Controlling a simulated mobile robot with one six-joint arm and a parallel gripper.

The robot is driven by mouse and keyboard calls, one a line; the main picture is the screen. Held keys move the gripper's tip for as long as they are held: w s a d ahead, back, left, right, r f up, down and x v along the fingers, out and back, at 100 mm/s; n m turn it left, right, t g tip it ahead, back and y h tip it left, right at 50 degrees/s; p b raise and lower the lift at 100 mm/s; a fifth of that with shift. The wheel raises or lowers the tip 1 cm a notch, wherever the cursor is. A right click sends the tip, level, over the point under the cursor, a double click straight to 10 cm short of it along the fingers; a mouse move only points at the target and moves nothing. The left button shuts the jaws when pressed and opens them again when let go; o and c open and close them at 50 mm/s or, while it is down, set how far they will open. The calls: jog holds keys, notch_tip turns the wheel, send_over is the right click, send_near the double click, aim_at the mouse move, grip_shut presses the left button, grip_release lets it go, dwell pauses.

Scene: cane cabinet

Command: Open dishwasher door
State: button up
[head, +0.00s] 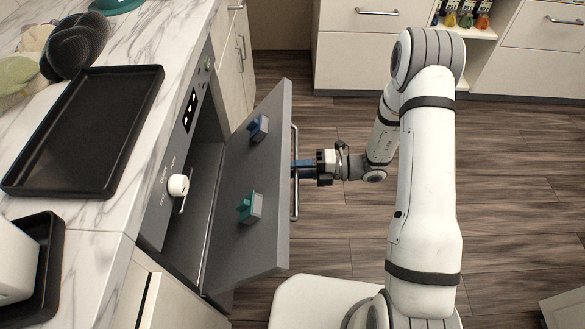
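The dishwasher door (240,205) is a grey panel in the head view, tilted partly open and hinged along its low edge. A long metal bar handle (295,212) runs along its outer side. The control panel (186,135) has a white knob (178,185).
The marble counter (165,40) bears a black tray (88,130) and dark rounded objects (75,45). Cabinets with drawers (360,55) stand at the back.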

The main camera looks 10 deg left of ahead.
jog(key=w+d, duration=0.1)
jog(key=d, duration=0.6)
jog(key=shift+d+r+p, duration=0.2)
jog(key=shift+d+p, duration=0.15)
jog(key=shift+p, duration=0.1)
